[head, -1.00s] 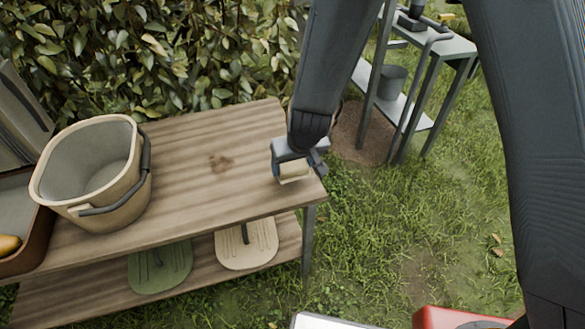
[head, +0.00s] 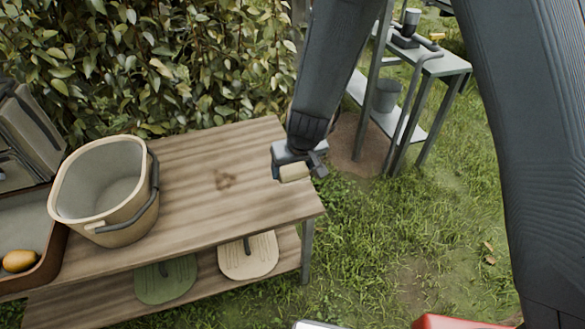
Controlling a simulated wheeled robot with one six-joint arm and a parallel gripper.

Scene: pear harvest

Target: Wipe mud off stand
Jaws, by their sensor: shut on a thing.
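The wooden stand (head: 185,225) has a slatted brown top with a small dark brown mud mark (head: 224,180) right of its middle. My gripper (head: 297,168) is shut on a small cream block (head: 294,173), perhaps a sponge. It is at the right end of the stand top, to the right of the mud mark and apart from it. Whether the block touches the wood cannot be told. My arm hides part of the stand's back right corner.
A beige bucket (head: 105,190) with a dark handle stands on the left of the top. Left of it is an open brown case (head: 55,245) with a yellow fruit (head: 18,261). Green and beige boards lie on the lower shelf. A grey metal rack (head: 425,75) stands back right.

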